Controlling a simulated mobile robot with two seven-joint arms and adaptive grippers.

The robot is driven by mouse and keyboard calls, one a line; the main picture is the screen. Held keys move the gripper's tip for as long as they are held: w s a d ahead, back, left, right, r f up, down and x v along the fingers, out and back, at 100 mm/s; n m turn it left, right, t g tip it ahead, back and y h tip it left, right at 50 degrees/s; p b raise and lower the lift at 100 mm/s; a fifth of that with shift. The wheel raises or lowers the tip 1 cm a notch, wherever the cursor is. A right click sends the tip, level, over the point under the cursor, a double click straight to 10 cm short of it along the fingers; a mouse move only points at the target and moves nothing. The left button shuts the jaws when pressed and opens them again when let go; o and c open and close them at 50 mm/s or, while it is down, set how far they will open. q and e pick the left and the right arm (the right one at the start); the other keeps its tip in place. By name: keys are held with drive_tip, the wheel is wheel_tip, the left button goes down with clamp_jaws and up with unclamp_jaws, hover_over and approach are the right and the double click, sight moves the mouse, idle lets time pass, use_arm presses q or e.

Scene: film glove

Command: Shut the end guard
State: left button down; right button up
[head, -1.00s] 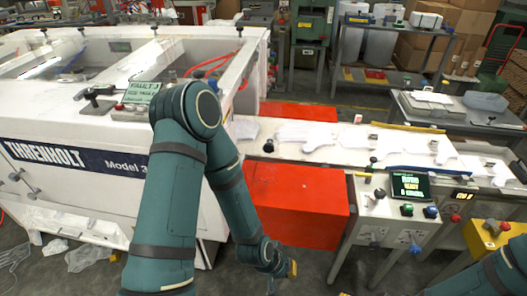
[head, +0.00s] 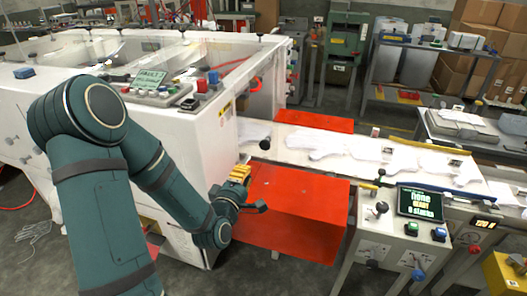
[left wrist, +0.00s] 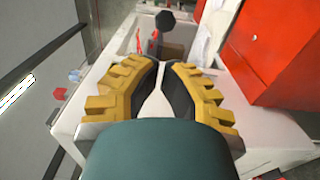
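A red panel-sided guard (head: 290,215) stands beside the near side of the white conveyor bed, at the end of the white machine (head: 60,110). It also shows at the upper right of the left wrist view (left wrist: 275,50). A second red panel (head: 315,121) is on the bed's far side. I cannot tell for sure which is the end guard. A black knob (head: 265,144) stands at the machine's end, and in the left wrist view (left wrist: 165,20). My left gripper (head: 250,190) is beside the near red guard's left edge. Its yellow-backed fingertips are close together (left wrist: 163,66), with nothing seen between them.
White glove shapes (head: 330,146) lie along the conveyor bed. A control stand with a lit display (head: 420,203) is at the right. Grey floor is free in front of the red guard.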

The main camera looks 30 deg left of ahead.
sight(262, 144)
use_arm(q)
drive_tip(key=b+x, duration=0.1)
drive_tip(key=x, duration=1.2)
drive_tip(key=shift+w+a, duration=0.1)
drive_tip(key=shift+w, duration=0.3)
drive_tip(key=shift+w, duration=0.1)
